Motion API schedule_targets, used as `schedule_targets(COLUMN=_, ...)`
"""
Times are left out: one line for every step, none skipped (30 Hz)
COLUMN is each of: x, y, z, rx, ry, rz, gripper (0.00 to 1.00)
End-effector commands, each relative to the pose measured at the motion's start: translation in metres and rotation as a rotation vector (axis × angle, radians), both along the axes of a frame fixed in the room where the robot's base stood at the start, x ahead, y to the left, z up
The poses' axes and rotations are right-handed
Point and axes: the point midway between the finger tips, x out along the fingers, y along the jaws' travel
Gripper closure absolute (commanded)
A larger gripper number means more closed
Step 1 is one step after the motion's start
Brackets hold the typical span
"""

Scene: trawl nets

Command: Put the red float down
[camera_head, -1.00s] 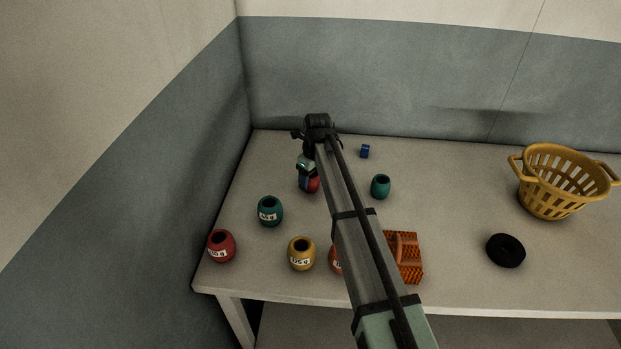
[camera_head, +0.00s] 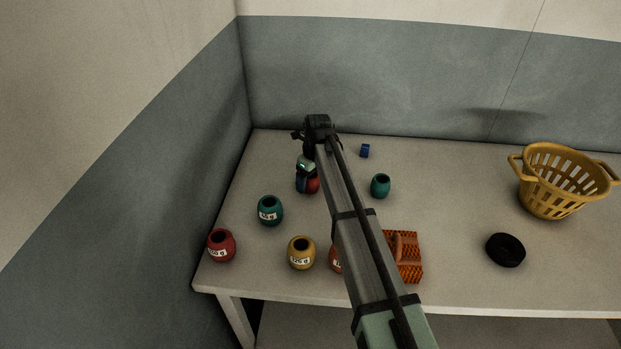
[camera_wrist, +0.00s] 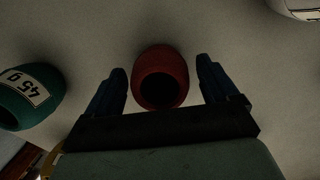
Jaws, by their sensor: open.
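A red float (camera_wrist: 160,68) with a dark hole stands on the table between the two blue fingers of my gripper (camera_wrist: 160,88) in the wrist view. The fingers are open, with a gap on each side of the float. In the head view the float (camera_head: 313,185) shows partly behind my gripper (camera_head: 307,186), near the back left of the table. Another red float (camera_head: 221,246), with a white label, stands at the table's front left corner.
A green float labelled 45 g (camera_head: 270,211) stands close by, and it also shows in the wrist view (camera_wrist: 30,97). A yellow float (camera_head: 301,254), an orange basket-like block (camera_head: 408,257), a small green float (camera_head: 381,186), a blue piece (camera_head: 365,151), a black ring (camera_head: 505,251) and a yellow basket (camera_head: 549,203) stand around.

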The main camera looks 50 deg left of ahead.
Motion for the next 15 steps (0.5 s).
schedule_targets(x=0.0, y=0.0, z=0.003, rx=0.0, ry=0.0, rz=0.0, gripper=0.13)
schedule_targets(x=0.0, y=0.0, z=0.005, rx=0.0, ry=0.0, rz=0.0, gripper=0.13)
schedule_targets(x=0.0, y=-0.001, z=0.008, rx=0.001, ry=-0.001, rz=0.0, gripper=0.13)
schedule_targets(x=0.0, y=-0.001, z=0.011, rx=0.001, ry=-0.001, rz=0.0, gripper=0.13)
schedule_targets(x=0.001, y=-0.001, z=0.015, rx=0.001, ry=-0.001, rz=0.0, gripper=0.13)
schedule_targets(x=0.001, y=-0.002, z=0.022, rx=0.002, ry=-0.002, rz=0.0, gripper=0.13)
schedule_targets(x=0.001, y=-0.003, z=0.027, rx=0.002, ry=-0.002, rz=0.0, gripper=0.13)
schedule_targets(x=0.001, y=-0.003, z=0.032, rx=0.002, ry=-0.001, rz=0.0, gripper=0.13)
schedule_targets(x=0.001, y=-0.004, z=0.039, rx=0.002, ry=-0.001, rz=0.0, gripper=0.13)
schedule_targets(x=0.001, y=-0.005, z=0.045, rx=0.002, ry=-0.002, rz=0.0, gripper=0.13)
schedule_targets(x=0.002, y=-0.006, z=0.051, rx=0.002, ry=-0.002, rz=0.0, gripper=0.13)
schedule_targets(x=0.002, y=-0.006, z=0.059, rx=0.002, ry=-0.001, rz=0.0, gripper=0.13)
schedule_targets(x=0.002, y=-0.007, z=0.065, rx=0.002, ry=-0.001, rz=0.0, gripper=0.13)
schedule_targets(x=0.002, y=-0.008, z=0.07, rx=0.002, ry=-0.002, rz=0.0, gripper=0.13)
schedule_targets(x=0.002, y=-0.009, z=0.077, rx=0.002, ry=-0.002, rz=0.0, gripper=0.13)
